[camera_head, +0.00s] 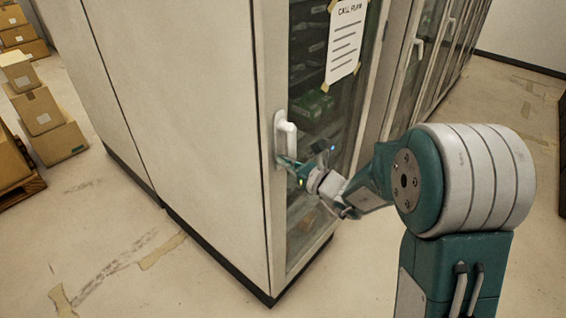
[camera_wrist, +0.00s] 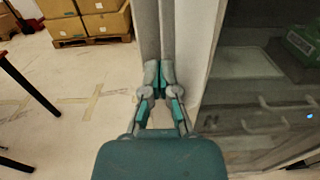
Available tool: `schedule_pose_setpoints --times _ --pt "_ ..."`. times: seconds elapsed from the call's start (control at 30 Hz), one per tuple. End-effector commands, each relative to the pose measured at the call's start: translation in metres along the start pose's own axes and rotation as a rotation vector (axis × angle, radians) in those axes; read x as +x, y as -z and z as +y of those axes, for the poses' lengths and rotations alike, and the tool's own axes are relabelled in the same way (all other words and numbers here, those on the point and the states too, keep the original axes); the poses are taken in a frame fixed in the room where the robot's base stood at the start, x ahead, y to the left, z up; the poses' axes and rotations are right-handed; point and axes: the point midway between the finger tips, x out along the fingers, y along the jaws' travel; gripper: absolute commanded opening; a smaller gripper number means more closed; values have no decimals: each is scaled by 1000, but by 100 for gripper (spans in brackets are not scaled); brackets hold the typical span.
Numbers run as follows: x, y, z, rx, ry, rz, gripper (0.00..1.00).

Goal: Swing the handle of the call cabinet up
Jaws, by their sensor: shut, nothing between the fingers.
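The call cabinet (camera_head: 185,110) is a tall off-white cabinet with a glass door on its right face, and a paper headed CALL PLAN is taped to the glass. Its white handle (camera_head: 286,136) stands upright on the door's left frame. My gripper (camera_head: 283,162) is at the handle's lower end, with its fingers shut. In the wrist view my gripper (camera_wrist: 158,76) has its teal-and-grey fingertips together and nothing between them. Pale upright strips rise just beyond the tips there; I cannot tell whether they are handle or frame. Whether the fingers touch the handle is unclear.
More glass-door cabinets (camera_head: 428,50) with white handles continue to the right. Cardboard boxes (camera_head: 40,108) are stacked at the far left, some on a pallet (camera_head: 22,190). The floor between them and the cabinet is open, with tape marks.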

Motion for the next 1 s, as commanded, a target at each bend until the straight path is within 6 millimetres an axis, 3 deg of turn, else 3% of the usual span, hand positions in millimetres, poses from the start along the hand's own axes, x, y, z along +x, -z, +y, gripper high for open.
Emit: schedule_pose_setpoints --times 0.53,1.0 --pt "0 -2 -18 -1 1 -1 0" --pt "0 -3 -22 -1 0 0 0"
